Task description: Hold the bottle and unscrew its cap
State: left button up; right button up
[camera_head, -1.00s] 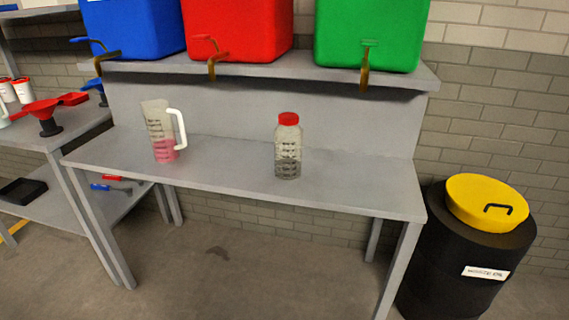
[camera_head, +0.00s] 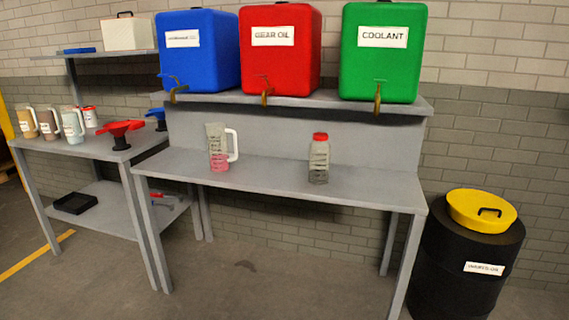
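A clear bottle (camera_head: 319,163) stands upright on the grey workbench (camera_head: 270,182), right of its middle. Its lower part looks dark grey, and dark markings run up its side. A red cap (camera_head: 320,137) sits on top of the bottle. Neither of my grippers shows in the head view, so nothing is seen touching the bottle.
A measuring jug (camera_head: 218,152) with pink liquid stands left of the bottle. Blue (camera_head: 199,52), red (camera_head: 279,65) and green (camera_head: 382,65) tanks with taps sit on the shelf above. A black drum (camera_head: 465,262) with a yellow lid stands at right. Open floor lies in front.

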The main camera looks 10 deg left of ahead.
aim_at(319, 152)
jog(key=u, duration=0.5)
jog(key=i, duration=1)
jog(key=u, duration=0.1)
